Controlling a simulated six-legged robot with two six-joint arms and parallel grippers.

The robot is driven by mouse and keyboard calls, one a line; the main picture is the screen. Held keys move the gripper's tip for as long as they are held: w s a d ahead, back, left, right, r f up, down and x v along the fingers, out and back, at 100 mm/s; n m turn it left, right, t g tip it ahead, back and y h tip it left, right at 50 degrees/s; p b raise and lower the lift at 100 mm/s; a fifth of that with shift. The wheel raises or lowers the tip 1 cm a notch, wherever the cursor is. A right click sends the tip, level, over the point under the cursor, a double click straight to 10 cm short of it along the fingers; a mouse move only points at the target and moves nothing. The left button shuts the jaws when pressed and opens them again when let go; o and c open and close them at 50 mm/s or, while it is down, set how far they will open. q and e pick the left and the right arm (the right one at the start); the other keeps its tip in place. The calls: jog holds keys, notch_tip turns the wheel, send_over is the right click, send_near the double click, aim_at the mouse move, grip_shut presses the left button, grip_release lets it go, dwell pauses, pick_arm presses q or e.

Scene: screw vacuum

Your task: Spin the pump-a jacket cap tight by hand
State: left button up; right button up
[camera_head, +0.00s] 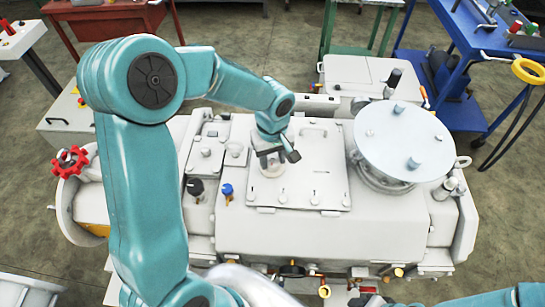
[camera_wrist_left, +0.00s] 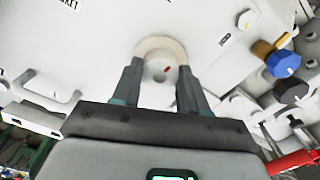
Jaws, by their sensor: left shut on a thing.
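The pump-a jacket cap is a round, cream-white cap on the pale plate on top of the machine. In the wrist view the cap (camera_wrist_left: 161,44) shows as a ring with a paler centre and a small red mark. In the head view the cap (camera_head: 271,171) is partly hidden under the gripper. My left gripper (camera_head: 271,161) points down from above, and in the wrist view the fingers of my left gripper (camera_wrist_left: 160,74) stand on either side of the cap, shut on it.
A large round white lid (camera_head: 405,140) stands to the right on the machine. A black knob (camera_head: 195,187) and a blue knob (camera_head: 227,190) stand to the left of the plate (camera_head: 318,190). A red handwheel (camera_head: 70,160) is at the far left. A blue cart (camera_head: 490,60) stands behind right.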

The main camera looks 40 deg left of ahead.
pick_arm(q)
jog(key=m+b, duration=0.1)
jog(key=m, duration=0.1)
jog(key=shift+m, duration=0.3)
jog(key=m, duration=0.3)
jog(key=shift+m+b, duration=0.3)
jog(key=shift+b, duration=0.05)
jog(key=m, duration=0.3)
jog(key=shift+m, duration=0.3)
jog(key=m, duration=0.3)
jog(key=shift+r+m, duration=0.1)
jog(key=shift+m, duration=0.2)
jog(key=m, duration=0.4)
jog(key=shift+w+a+m, duration=0.1)
jog(key=shift+m, duration=0.2)
jog(key=m, duration=0.5)
jog(key=shift+p, duration=0.4)
jog(key=shift+m, duration=0.3)
jog(key=o, duration=1.1)
jog(key=shift+c, duration=0.2)
